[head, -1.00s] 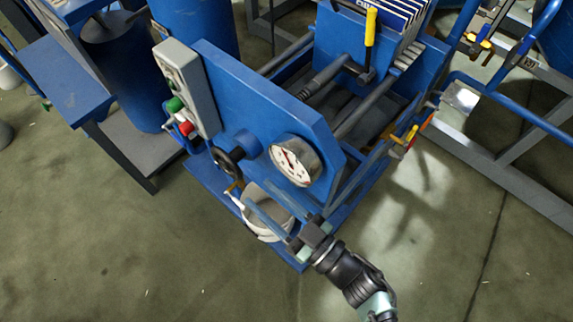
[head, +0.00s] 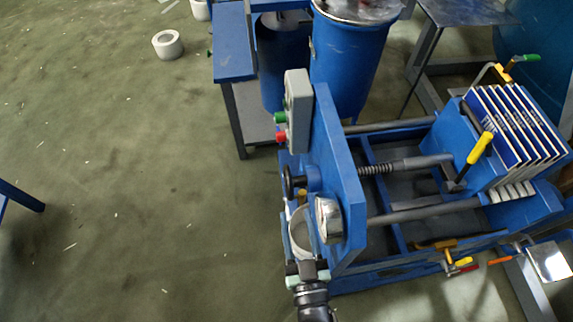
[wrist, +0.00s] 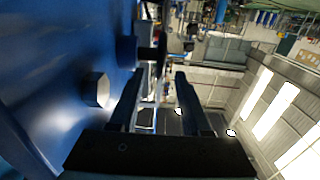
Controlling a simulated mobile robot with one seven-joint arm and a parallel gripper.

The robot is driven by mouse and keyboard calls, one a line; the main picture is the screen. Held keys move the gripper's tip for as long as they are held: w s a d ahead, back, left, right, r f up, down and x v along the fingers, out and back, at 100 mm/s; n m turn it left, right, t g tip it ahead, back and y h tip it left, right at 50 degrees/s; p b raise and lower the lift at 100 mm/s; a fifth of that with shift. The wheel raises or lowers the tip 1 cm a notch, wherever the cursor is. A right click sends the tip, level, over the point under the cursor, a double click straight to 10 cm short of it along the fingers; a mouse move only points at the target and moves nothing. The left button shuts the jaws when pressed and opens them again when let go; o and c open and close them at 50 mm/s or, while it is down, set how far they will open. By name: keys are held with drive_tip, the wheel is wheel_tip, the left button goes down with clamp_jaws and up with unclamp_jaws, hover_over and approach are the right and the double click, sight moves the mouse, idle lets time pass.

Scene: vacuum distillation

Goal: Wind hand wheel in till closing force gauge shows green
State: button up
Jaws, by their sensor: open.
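The hand wheel (head: 290,183) is a small black wheel on the outer face of the blue end plate (head: 345,185). A dark round part between the fingers' far ends in the wrist view (wrist: 150,52) looks like it. The closing force gauge (head: 328,220) is a round dial in a silver case on the same plate. It is turned nearly edge-on, so I cannot read its needle. My gripper (wrist: 158,78) is open with nothing between its fingers. In the head view my gripper (head: 306,258) is below the wheel, close to the gauge, its fingers hard to make out.
A grey button box (head: 297,105) with green and red buttons is above. A hexagonal bolt head (wrist: 97,90) sticks out of the blue plate left of my fingers.

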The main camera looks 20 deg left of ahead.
sight(286, 171)
drive_tip(key=b+x, duration=0.1)
drive_tip(key=x, duration=1.1)
drive_tip(key=shift+w+a, duration=0.25)
drive_tip(key=shift+a, duration=0.05)
clamp_jaws()
